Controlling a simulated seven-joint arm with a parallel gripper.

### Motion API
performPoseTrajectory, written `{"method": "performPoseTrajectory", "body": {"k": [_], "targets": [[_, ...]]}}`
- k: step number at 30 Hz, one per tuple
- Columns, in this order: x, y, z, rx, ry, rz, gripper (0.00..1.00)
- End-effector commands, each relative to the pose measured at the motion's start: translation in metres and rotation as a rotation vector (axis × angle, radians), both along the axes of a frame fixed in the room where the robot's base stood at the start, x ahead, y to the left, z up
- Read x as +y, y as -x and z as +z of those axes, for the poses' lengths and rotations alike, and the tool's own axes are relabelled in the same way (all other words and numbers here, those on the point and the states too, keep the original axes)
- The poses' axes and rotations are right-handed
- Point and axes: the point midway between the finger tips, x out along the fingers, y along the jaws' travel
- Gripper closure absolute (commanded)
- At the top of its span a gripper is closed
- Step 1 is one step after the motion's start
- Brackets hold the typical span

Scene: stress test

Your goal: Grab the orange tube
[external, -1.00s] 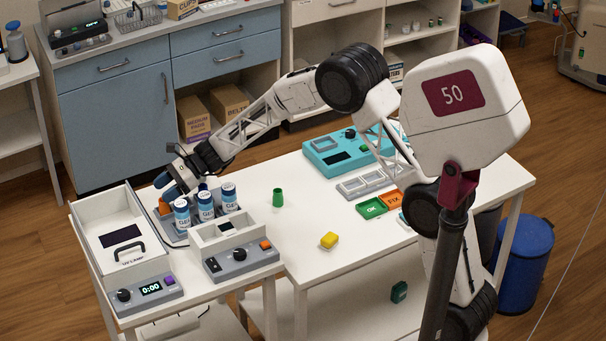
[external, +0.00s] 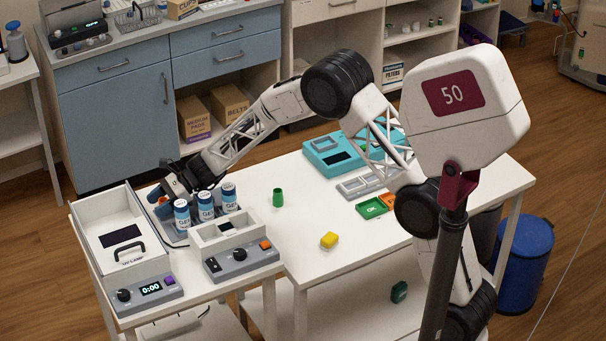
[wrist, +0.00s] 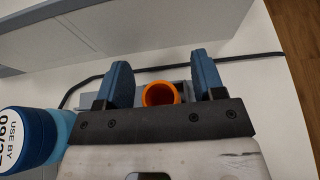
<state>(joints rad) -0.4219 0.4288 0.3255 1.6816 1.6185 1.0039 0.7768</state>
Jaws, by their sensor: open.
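The orange tube (wrist: 160,93) shows in the wrist view with its round open top between the two blue fingers of my gripper (wrist: 162,85). There is a gap on each side of it, wider on the right. In the external view my gripper (external: 172,191) is low at the back of the grey rack, behind the blue-and-white bottles (external: 206,205). The orange tube is mostly hidden there by my gripper and the bottles. My gripper is open and holds nothing.
A blue-capped bottle (wrist: 25,135) is close by my gripper's left side in the wrist view. A white box with a handle (external: 120,235) and a grey device (external: 240,260) stand near the rack.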

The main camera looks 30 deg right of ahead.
Motion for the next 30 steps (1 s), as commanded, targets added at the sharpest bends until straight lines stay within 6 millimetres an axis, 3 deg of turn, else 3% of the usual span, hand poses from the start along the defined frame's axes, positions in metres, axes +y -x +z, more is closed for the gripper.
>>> {"method": "performPoseTrajectory", "body": {"k": [7, 17, 30], "targets": [[-0.0001, 0.0000, 0.0000, 0.000, 0.000, 0.000, 0.41], [-0.0002, 0.0000, 0.0000, 0.000, 0.000, 0.000, 0.90], [-0.0001, -0.0002, 0.0095, -0.001, -0.001, 0.000, 0.91]]}}
